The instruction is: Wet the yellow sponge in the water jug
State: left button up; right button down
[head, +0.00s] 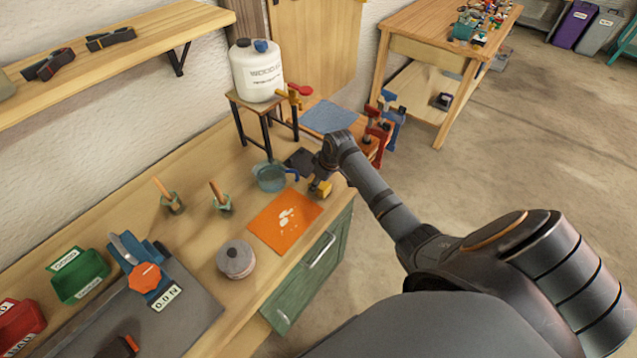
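The yellow sponge (323,189) is a small block near the front edge of the wooden workbench, right of the water jug. The water jug (270,178) is a low, see-through bluish vessel with a blue handle on its right side. My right gripper (317,182) points down at the sponge, with its fingers at the sponge and partly covering it. It is too small to tell whether the fingers are closed on the sponge or whether the sponge touches the bench. My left gripper is not in view.
An orange sheet with white flakes (270,232) lies in front of the jug. Brushes in small holders (222,204) stand left of the jug. A round tin (236,260) and a white canister on a stand (257,75) are also near.

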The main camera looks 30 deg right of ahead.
jog(key=c, duration=0.7)
grip_release()
jog(key=v, duration=1.2)
jog(key=shift+r, duration=0.1)
